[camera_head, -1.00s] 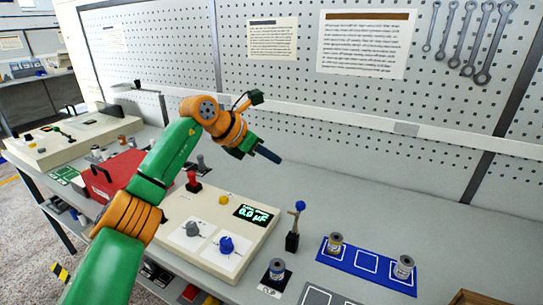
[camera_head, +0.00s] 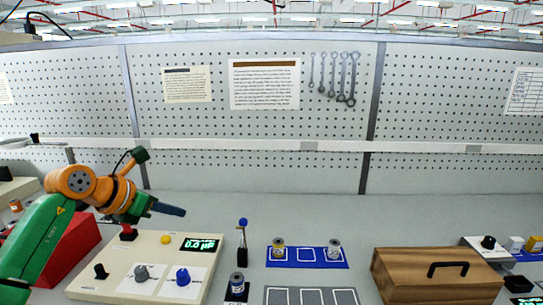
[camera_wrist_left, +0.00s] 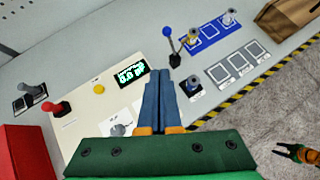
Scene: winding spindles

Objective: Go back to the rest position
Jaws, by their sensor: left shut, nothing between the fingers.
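My left gripper (camera_head: 170,209) is at the left in the head view, raised above the back of the beige control panel (camera_head: 145,285). Its dark blue fingers are closed together with nothing between them; they also show in the left wrist view (camera_wrist_left: 160,92). The fingers are apart from the bench things below. My right gripper (camera_wrist_left: 298,152) shows at the lower right edge of the left wrist view, over the floor. It is small there, and whether its jaws are open is hard to tell. It is outside the head view.
A blue mat (camera_head: 306,264) holds two spools. Another spool (camera_head: 237,284) stands by a blue-knobbed lever (camera_head: 242,240). A red box (camera_head: 75,245) is at left, a wooden box (camera_head: 437,275) at right. The bench behind the mat is clear.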

